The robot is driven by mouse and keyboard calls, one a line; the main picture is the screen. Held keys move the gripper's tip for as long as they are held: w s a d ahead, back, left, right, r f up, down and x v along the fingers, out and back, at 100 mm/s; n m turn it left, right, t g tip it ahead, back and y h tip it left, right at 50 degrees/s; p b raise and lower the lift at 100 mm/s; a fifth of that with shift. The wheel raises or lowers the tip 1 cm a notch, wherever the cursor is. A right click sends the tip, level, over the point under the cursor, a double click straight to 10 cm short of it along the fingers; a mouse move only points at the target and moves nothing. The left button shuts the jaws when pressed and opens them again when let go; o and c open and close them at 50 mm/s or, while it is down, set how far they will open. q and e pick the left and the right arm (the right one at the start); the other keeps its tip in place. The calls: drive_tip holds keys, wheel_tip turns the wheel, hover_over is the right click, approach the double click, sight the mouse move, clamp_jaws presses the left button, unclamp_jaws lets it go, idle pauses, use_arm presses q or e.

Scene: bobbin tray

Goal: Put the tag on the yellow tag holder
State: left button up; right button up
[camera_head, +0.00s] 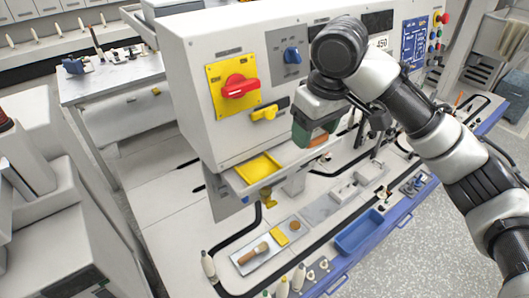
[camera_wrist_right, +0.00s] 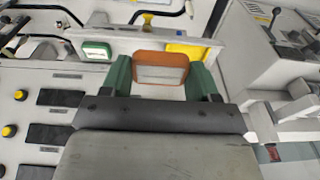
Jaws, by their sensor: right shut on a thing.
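My right gripper (camera_head: 316,138) is in front of the machine's panel, to the right of the yellow tag holder (camera_head: 259,168), a shallow tray on a ledge below the red switch. In the right wrist view my right gripper (camera_wrist_right: 161,76) has its green fingers shut on an orange-brown tag (camera_wrist_right: 160,58) with a pale centre. The yellow tag holder (camera_wrist_right: 187,50) shows beyond the tag, partly hidden by it; the two look apart. In the head view the tag is mostly hidden by the gripper. My left gripper is not in view.
A green-framed pale piece (camera_wrist_right: 96,50) lies left of the tag in the right wrist view. The machine's panel bears a red switch (camera_head: 240,87) and a yellow knob (camera_head: 265,113). Below are a blue tray (camera_head: 360,232) and a grey tray with a wooden-handled tool (camera_head: 254,253).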

drive_tip(key=w+a+f+p, duration=0.1)
drive_tip(key=a+f+p, duration=0.15)
drive_tip(key=a, duration=0.25)
hover_over(258, 170)
drive_tip(key=f, duration=0.3)
drive_tip(key=shift+s+d+f, duration=0.2)
drive_tip(key=shift+d+f, duration=0.05)
drive_tip(key=shift+f, duration=0.1)
drive_tip(key=shift+w+a+f+p, duration=0.1)
drive_tip(key=shift+a+f+p, duration=0.1)
drive_tip(key=shift+p, duration=0.1)
wheel_tip(258, 170, down, 3)
drive_tip(key=shift+d+f+p, duration=0.1)
drive_tip(key=shift+d+p, duration=0.05)
drive_tip(key=shift+p, duration=0.5)
drive_tip(key=shift+f, duration=0.35)
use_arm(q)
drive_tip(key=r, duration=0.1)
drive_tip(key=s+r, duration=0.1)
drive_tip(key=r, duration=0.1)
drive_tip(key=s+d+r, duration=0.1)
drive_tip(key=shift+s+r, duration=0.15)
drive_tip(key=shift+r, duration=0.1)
use_arm(e)
drive_tip(key=shift+f, duration=0.15)
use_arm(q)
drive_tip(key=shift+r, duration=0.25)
use_arm(e)
drive_tip(key=shift+f, duration=0.45)
